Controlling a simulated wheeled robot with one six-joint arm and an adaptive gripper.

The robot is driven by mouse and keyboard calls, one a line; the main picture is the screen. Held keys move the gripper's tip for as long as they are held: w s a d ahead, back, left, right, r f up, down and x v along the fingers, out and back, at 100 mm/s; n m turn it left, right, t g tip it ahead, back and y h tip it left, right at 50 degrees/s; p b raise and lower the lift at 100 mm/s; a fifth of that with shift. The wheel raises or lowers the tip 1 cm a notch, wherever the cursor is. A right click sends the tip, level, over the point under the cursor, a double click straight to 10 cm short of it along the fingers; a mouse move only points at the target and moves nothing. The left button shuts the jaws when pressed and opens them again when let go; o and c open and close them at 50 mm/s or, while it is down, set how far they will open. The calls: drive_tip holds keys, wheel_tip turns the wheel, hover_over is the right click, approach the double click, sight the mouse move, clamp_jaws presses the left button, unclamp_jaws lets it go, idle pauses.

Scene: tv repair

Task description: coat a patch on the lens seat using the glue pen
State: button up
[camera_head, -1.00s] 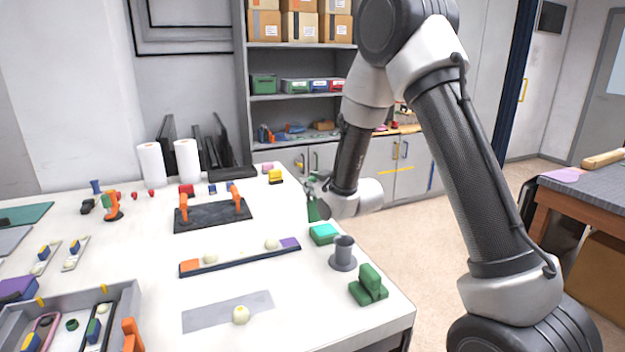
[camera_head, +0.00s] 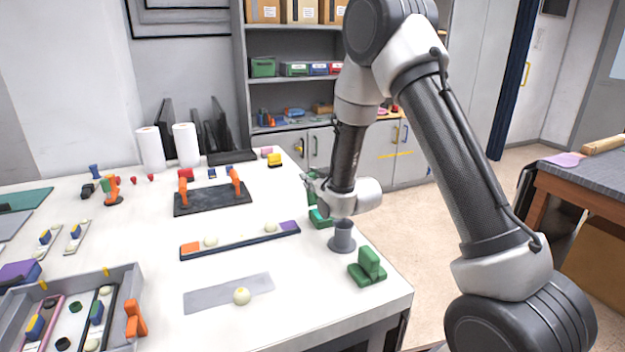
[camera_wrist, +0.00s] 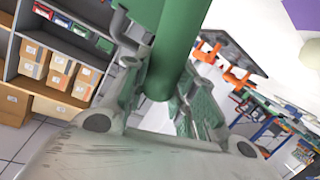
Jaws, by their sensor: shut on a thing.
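My gripper (camera_head: 313,187) is shut on a green cylindrical thing, likely the glue pen (camera_head: 312,201), at the table's right side. In the wrist view the green pen (camera_wrist: 174,62) fills the space between the fingers (camera_wrist: 160,105); its tip is not clear. The pen is close to a green block with a teal top (camera_head: 319,220), partly hidden; I cannot tell whether they touch. A dark strip (camera_head: 240,241) with orange and purple ends carries two pale domes, left of my gripper. Which bare spot on it is the lens seat I cannot tell.
A grey cup-like holder (camera_head: 342,240) stands just below my gripper, and a green stepped stand (camera_head: 368,268) near the right edge. A grey tray (camera_head: 128,277) is front left.

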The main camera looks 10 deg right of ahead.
drive_tip(key=shift+f, duration=0.55)
idle(1.4)
drive_tip(key=shift+r, duration=3.55)
